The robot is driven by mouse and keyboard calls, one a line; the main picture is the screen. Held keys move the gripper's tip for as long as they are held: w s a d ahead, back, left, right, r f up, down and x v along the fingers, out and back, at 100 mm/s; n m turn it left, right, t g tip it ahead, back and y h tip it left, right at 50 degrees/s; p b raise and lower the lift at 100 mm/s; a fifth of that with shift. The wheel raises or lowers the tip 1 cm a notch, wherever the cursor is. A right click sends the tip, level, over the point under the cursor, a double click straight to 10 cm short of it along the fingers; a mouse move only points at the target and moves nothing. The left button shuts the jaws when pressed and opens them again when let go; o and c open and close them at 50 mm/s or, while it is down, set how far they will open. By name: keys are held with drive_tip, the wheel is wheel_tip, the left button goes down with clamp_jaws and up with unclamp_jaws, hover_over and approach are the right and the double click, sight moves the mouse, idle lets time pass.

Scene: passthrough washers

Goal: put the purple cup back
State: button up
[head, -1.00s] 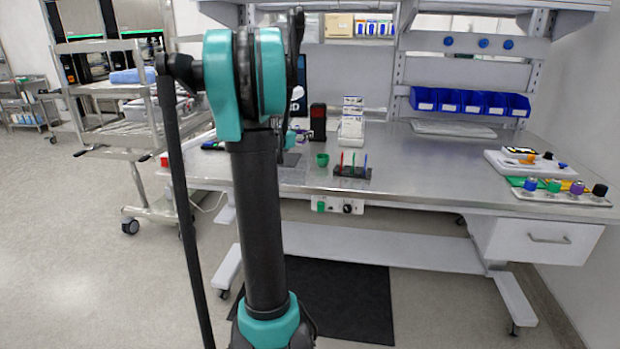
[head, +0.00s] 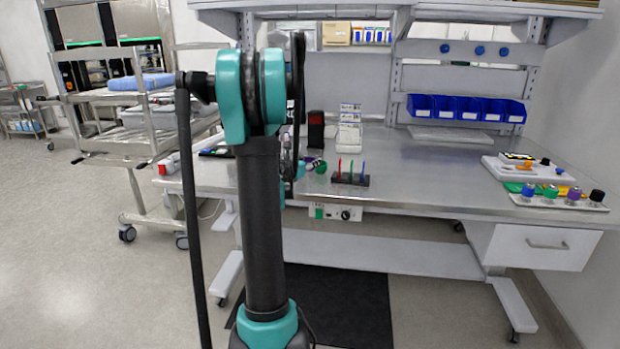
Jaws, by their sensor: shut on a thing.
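A small purple patch (head: 309,160), which looks like part of the purple cup, shows just right of my arm, above the left part of the workbench. My gripper (head: 313,163) is small and dark there, mostly hidden by my arm, and shut on the purple cup. The green cup (head: 320,168) is right beside it on the bench; I cannot tell whether they touch.
A dark stand with coloured pens (head: 350,179) is close right of the green cup. A black box (head: 316,130) and a white holder (head: 349,130) stand behind. The bench middle (head: 430,170) is clear. A cart (head: 140,150) stands left.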

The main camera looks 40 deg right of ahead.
sight(310, 185)
drive_tip(key=shift+f, duration=3.2)
drive_tip(key=shift+f, duration=0.1)
drive_tip(key=o, duration=1)
drive_tip(key=shift+o, duration=0.2)
